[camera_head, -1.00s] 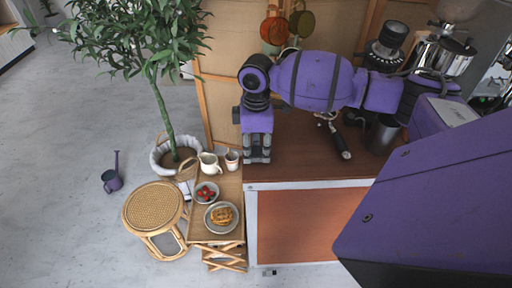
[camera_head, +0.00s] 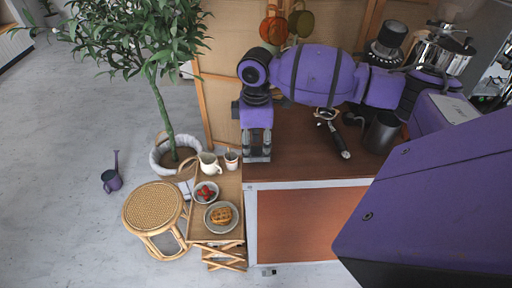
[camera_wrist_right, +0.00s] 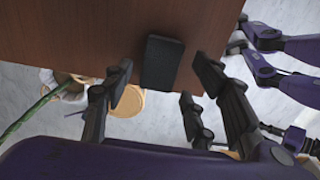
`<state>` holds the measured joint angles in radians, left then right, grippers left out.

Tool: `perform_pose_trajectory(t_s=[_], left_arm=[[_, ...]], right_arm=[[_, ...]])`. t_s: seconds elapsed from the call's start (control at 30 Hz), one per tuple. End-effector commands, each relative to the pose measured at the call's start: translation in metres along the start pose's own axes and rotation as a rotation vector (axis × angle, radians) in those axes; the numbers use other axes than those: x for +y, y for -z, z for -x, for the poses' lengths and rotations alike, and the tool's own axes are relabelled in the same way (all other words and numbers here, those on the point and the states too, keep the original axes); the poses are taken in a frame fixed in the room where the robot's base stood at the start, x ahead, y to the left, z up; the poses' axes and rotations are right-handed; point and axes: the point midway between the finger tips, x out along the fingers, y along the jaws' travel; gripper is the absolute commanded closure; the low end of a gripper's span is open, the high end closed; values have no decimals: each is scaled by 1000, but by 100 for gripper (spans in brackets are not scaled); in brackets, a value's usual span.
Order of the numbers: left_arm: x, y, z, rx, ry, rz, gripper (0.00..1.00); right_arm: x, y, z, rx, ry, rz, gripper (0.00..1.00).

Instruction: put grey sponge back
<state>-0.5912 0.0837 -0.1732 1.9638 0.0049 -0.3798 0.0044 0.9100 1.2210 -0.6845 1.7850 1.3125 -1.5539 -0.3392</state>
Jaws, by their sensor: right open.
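In the right wrist view a dark grey block, which looks like the grey sponge (camera_wrist_right: 162,62), lies on the brown counter top at its edge. My right gripper (camera_wrist_right: 163,80) is open, with one finger on each side of the block and a gap to each. In the head view my right gripper (camera_head: 257,157) points down at the left end of the counter (camera_head: 310,172). The sponge is hard to make out there, at the fingertips.
A portafilter (camera_head: 331,133) and a dark metal cup (camera_head: 381,132) stand further right on the counter. Left of it, a small wooden table holds a white jug (camera_head: 209,163), a cup (camera_head: 232,160), a strawberry bowl (camera_head: 206,192) and a waffle plate (camera_head: 221,217).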

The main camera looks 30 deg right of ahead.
Motion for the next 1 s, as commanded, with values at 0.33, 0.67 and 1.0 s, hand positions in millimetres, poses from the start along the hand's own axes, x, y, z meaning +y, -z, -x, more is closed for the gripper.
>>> perform_pose_trajectory(t_s=[0.33, 0.67, 1.0], left_arm=[[2, 8, 2, 12, -3, 2, 77], [2, 7, 1, 7, -4, 2, 77], [1, 3, 2, 1, -4, -2, 77]], right_arm=[[1, 0, 77, 3, -5, 1, 48], [0, 0, 106, 1, -2, 0, 48], [0, 0, 106, 1, -1, 0, 48]])
